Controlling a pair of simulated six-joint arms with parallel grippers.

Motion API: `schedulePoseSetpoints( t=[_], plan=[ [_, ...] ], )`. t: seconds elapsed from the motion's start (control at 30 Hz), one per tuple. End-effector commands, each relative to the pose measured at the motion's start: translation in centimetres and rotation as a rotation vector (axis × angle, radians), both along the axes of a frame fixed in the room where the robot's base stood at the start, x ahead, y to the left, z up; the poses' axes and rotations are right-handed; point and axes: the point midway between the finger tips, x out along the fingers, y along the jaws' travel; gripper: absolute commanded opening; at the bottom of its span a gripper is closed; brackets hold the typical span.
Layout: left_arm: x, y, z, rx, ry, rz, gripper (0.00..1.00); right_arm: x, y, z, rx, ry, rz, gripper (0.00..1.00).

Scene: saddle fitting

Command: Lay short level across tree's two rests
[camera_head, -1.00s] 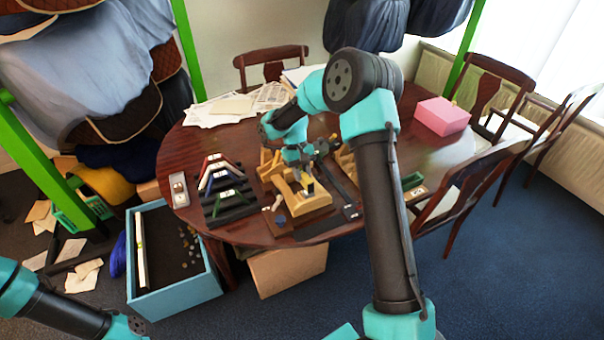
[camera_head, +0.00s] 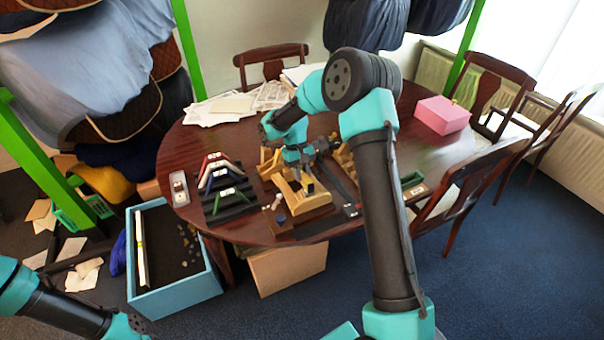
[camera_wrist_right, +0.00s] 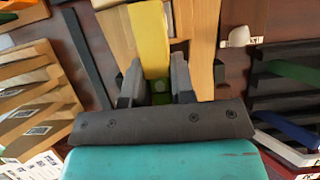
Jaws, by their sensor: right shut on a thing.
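The pale wooden tree (camera_head: 306,201) sits on a dark board near the table's front edge in the head view. In the wrist view its wooden parts (camera_wrist_right: 205,45) show on both sides of a yellow bar. The bar, the short level (camera_wrist_right: 152,38), has a green patch near its lower end. My right gripper (camera_wrist_right: 157,88) is shut on the level, with one grey finger at each side. The level lies over the wood in the picture; I cannot tell whether it touches the rests. In the head view my right gripper (camera_head: 309,176) is over the tree. My left gripper is out of view.
A rack of coloured angled pieces (camera_head: 224,185) stands left of the tree. Wooden holders (camera_wrist_right: 35,100) stand on its other side. Papers (camera_head: 235,105) lie at the table's back, and a pink box (camera_head: 442,115) is at the right. A blue bin (camera_head: 178,285) is on the floor.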

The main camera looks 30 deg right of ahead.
Motion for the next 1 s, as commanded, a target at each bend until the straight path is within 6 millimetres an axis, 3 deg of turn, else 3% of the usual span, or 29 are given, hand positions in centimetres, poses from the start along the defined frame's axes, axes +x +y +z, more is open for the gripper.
schedulePoseSetpoints(
  t=[0.43,0.47,0.5,0.77,0.93,1.0],
  plan=[
    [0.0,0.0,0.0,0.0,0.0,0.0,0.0,0.02,0.0,0.04,0.0,0.0,0.0,0.0],
    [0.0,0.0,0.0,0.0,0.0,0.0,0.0,0.02,0.0,0.04,0.0,0.0,0.0,0.24],
    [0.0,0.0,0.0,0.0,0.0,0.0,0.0,0.02,0.0,0.04,0.0,0.0,0.0,0.28],
    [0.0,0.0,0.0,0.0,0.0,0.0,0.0,0.02,0.0,0.04,0.0,0.0,0.0,0.53],
    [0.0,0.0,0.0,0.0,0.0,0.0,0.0,0.01,0.0,0.02,0.0,0.0,0.0,0.54],
    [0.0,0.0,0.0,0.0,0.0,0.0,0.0,0.01,0.0,0.02,0.0,0.0,0.0,0.61]
  ],
)
